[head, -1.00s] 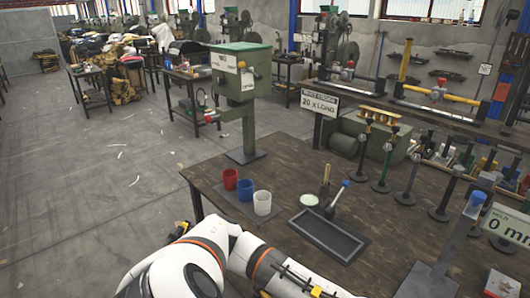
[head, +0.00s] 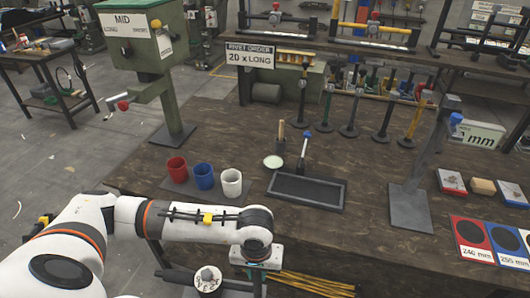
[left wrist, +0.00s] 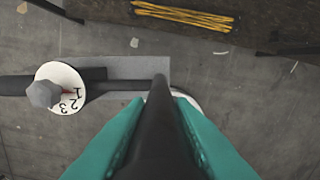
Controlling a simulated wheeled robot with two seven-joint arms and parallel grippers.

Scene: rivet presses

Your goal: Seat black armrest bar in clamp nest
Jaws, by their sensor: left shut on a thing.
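In the left wrist view, the teal fingers of my left gripper (left wrist: 160,112) are shut on a black bar (left wrist: 161,130), which points away from the camera. The bar's far end is over or against a grey plate (left wrist: 125,70); I cannot tell whether it touches. Left of it is a white dial (left wrist: 58,88) marked 1, 2, 3 with a grey knob, on a dark horizontal rod (left wrist: 15,87). In the head view the dial (head: 208,280) shows below my left wrist, at the bottom edge. I cannot clearly identify the clamp nest. My right gripper is not in view.
The dark workbench (head: 370,165) holds red (head: 177,169), blue (head: 204,177) and white (head: 231,183) cups, a black tray (head: 308,191) and upright tools. A green press (head: 165,70) stands behind. Yellow rods (head: 315,284) lie low in front, near the dial.

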